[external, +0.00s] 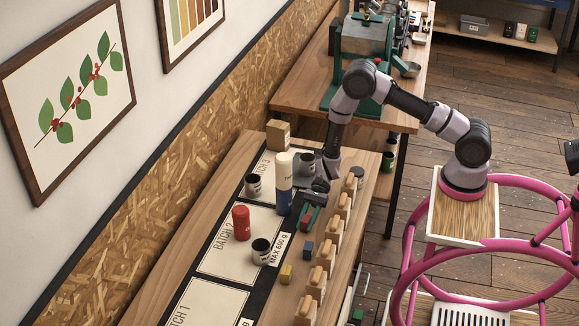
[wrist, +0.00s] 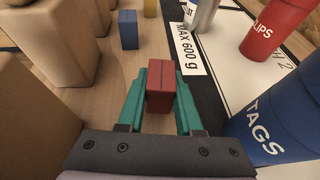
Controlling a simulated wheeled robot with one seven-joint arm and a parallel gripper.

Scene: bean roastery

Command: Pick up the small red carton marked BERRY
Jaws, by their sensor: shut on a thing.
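The small red carton (wrist: 161,84) stands between the two teal fingers of my gripper (wrist: 160,76) in the wrist view, with a finger against each side. My gripper (external: 311,205) is shut on it. In the external view the red carton (external: 307,223) shows low over the workbench, partly hidden by the fingers. No BERRY mark can be read on it from here. Whether it touches the bench is unclear.
A blue TAGS canister (wrist: 275,120) is close on the right, with a red canister (wrist: 273,28) beyond. Several tan bags (external: 325,251) line the left in the wrist view. A blue box (wrist: 128,29) and a yellow box (external: 286,273) stand ahead.

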